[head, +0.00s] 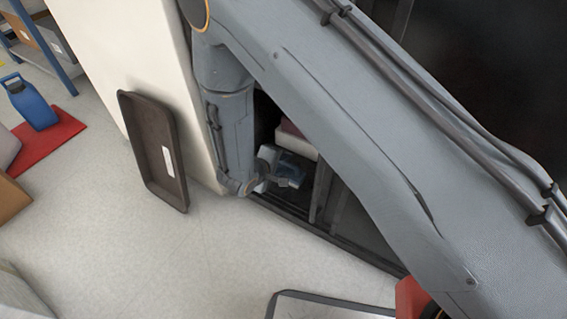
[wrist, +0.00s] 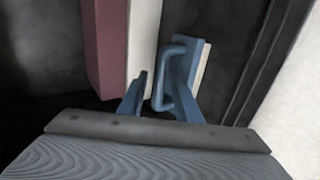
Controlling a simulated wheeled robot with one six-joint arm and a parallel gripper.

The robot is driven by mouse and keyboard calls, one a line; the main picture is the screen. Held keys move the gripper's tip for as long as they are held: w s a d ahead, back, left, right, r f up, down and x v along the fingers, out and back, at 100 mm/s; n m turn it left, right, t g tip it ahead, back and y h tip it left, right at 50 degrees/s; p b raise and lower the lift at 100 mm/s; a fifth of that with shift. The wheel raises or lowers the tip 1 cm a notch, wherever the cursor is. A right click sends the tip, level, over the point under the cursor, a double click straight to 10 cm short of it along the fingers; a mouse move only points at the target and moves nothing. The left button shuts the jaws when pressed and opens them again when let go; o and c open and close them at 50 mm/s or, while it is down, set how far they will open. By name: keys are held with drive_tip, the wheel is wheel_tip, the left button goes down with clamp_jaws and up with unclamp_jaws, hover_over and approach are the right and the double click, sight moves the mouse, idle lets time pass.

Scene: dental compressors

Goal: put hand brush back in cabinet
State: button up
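The hand brush (wrist: 184,67) is blue with a loop handle and a pale edge on its right side, seen in the wrist view inside the dark cabinet. My gripper (wrist: 161,88) has its two blue fingers apart, with the brush's loop handle between them. A gap shows between the left finger and the handle; whether the right finger touches it cannot be told. In the head view my gripper (head: 275,179) reaches into the low opening of the cabinet (head: 329,193). Blue parts show there, but brush and fingers are hard to tell apart.
A dark red and white box (wrist: 129,45) stands just left of the brush; it also shows in the head view (head: 297,139). A dark tray (head: 152,150) leans against the white cabinet side. A blue container (head: 30,101) stands on a red mat.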

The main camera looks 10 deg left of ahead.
drive_tip(key=shift+s+r, duration=0.1)
drive_tip(key=shift+r, duration=0.1)
drive_tip(key=p+v, duration=0.5)
drive_tip(key=v, duration=0.6)
drive_tip(key=shift+s+r+p, duration=0.25)
drive_tip(key=shift+r+p, duration=0.05)
drive_tip(key=shift+p, duration=0.1)
